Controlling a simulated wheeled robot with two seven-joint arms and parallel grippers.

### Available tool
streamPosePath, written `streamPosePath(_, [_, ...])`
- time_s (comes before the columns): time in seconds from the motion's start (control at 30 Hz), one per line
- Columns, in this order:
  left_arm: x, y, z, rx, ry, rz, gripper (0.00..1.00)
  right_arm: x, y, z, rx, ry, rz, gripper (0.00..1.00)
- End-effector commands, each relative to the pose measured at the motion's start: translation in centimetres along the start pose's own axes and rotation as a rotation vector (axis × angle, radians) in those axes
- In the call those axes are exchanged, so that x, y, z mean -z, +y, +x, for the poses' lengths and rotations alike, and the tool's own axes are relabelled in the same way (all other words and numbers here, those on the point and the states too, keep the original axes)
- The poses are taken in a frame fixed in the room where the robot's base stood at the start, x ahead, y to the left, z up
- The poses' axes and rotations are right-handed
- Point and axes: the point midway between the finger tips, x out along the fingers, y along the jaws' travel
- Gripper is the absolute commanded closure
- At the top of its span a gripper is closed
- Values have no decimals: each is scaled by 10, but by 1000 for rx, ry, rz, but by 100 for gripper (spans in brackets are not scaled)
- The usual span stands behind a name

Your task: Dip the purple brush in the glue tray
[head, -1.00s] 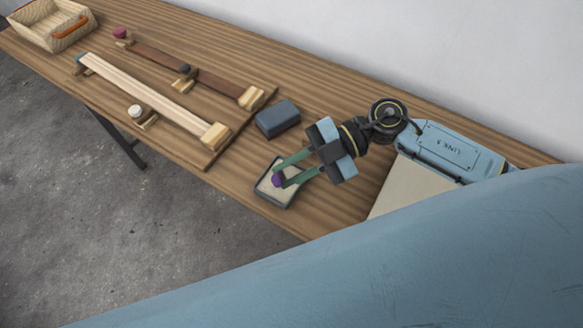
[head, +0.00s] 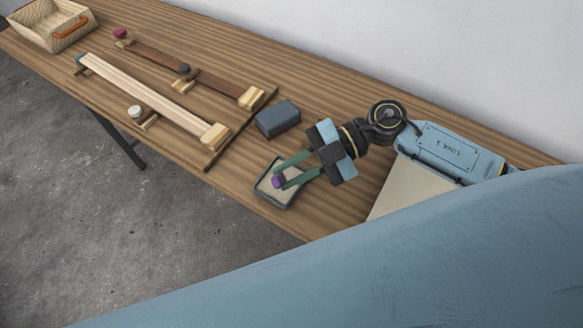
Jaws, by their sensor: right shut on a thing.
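The purple brush (head: 278,181) shows as a small purple piece between the green fingertips of my right gripper (head: 281,176). The gripper is shut on it. The glue tray (head: 288,204) is a dark-rimmed, shallow tray with a pale inside, near the table's front edge. The brush and fingertips are over the tray's inside in the head view. The brush's lower end is hidden, so I cannot tell whether it touches the glue. My left gripper is not in view.
A dark blue-grey block (head: 278,119) lies just behind the tray. A board with pale and dark wooden strips (head: 150,95) and several small knobs lies to the left. A wooden basket (head: 52,28) with an orange handle stands at the far left. A pale sheet (head: 398,187) lies at right.

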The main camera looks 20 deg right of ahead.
Motion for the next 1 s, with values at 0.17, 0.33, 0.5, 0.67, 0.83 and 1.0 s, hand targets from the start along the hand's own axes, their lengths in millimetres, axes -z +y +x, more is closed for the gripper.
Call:
streamPosePath(0.17, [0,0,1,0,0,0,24,-2,-1,1,0,1,0,100])
streamPosePath(0.33, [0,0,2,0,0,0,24,-4,-2,1,0,1,0,100])
streamPosePath(0.5, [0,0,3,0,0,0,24,-5,-3,2,0,1,0,100])
streamPosePath(0.67, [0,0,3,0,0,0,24,-5,-3,2,0,0,0,100])
streamPosePath(0.83, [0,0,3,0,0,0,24,-6,-3,2,0,0,0,100])
streamPosePath(1.0, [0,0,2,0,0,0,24,-6,-3,2,0,-1,1,100])
